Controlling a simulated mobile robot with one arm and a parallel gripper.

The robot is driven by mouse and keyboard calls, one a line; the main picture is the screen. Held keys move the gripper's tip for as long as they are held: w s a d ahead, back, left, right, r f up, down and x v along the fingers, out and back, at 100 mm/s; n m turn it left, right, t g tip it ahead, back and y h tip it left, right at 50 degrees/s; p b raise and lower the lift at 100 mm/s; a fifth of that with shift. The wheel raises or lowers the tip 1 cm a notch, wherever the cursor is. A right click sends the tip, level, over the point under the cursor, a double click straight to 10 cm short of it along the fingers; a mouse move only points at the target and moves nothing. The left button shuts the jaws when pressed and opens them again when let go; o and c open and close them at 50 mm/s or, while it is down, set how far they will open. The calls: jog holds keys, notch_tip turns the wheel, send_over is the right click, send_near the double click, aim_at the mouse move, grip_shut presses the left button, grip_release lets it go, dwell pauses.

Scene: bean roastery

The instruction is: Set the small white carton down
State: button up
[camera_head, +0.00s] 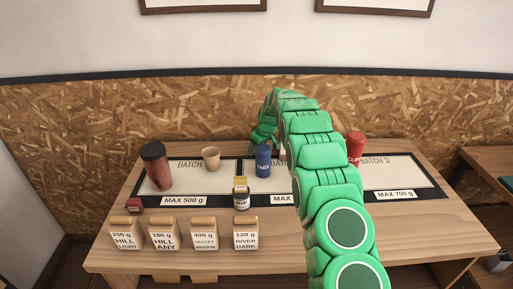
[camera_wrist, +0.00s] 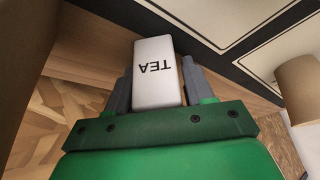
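The small white carton (camera_wrist: 157,76), marked TEA, is between the two grey fingers of my gripper (camera_wrist: 158,88) in the wrist view. The fingers press on its two sides, and its lettering reads upside down there. In the head view my green arm reaches over the table to its far side; the carton and fingertips are hidden behind it. The table (camera_head: 200,262) carries a dark-bordered board (camera_head: 222,197) with white batch fields. In the wrist view the board lies at the upper right, beyond the carton. I cannot tell how high the carton is.
The left field holds a dark red canister (camera_head: 157,168) and a tan cup (camera_head: 211,158). A blue can (camera_head: 263,160) stands in the middle, a red can (camera_head: 356,148) right of my arm. A yellow-topped jar (camera_head: 241,193) and several labelled bags (camera_head: 204,236) stand in front. The right field (camera_head: 395,175) looks mostly clear.

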jog(key=shift+o, duration=1)
jog(key=v, duration=1.2)
jog(key=shift+r, duration=0.25)
jog(key=s+d+r+m+g+h, duration=0.15)
jog(key=s+r, duration=0.25)
jog(key=s, duration=0.7)
jog(key=s+d+r+m, duration=0.2)
jog(key=s+r, duration=0.2)
jog(key=s, duration=0.6)
jog(key=s+d+r+m+g, duration=0.1)
jog(key=s+r, duration=0.3)
jog(key=s, duration=0.7)
jog(key=s+d+f+m+g+h, duration=0.1)
jog(key=s+d+m, duration=0.1)
jog(key=s, duration=1.5)
jog(key=s+d+f+m+g, duration=0.1)
jog(key=s+d+f+m, duration=0.1)
jog(key=s, duration=1.5)
jog(key=shift+s+d+f+h, duration=0.15)
jog(key=shift+s+f+h, duration=0.05)
jog(key=shift+h, duration=0.15)
jog(key=shift+m+g, duration=0.25)
